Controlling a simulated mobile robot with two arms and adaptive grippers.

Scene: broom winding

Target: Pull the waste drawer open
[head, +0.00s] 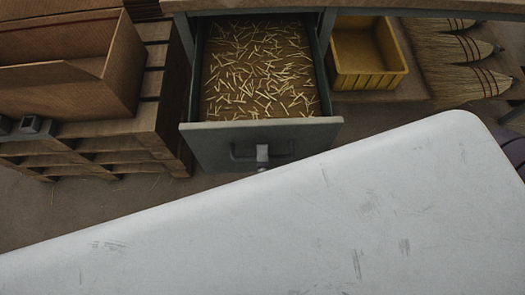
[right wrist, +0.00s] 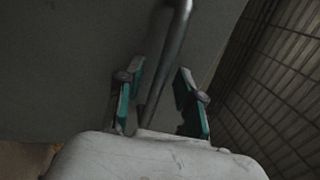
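The waste drawer (head: 218,134) is a grey-green metal drawer, pulled out from under the bench, with pale straw clippings (head: 258,70) scattered over its brown bottom. Its bar handle (head: 240,155) is on the front face. In the right wrist view the handle (right wrist: 172,55) runs between the two green-padded fingers of my right gripper (right wrist: 160,93). The fingers are apart, with space beside the bar. In the head view only a small grey part of the right gripper (head: 262,157) shows at the handle; my pale arm hides the rest. My left gripper is not clearly seen.
A cardboard box (head: 75,85) sits on wooden pallets (head: 120,150) left of the drawer. A yellow bin (head: 365,82) and several straw brooms (head: 455,60) lie to the right. Small dark grey pieces at the left edge (head: 32,126) are unclear.

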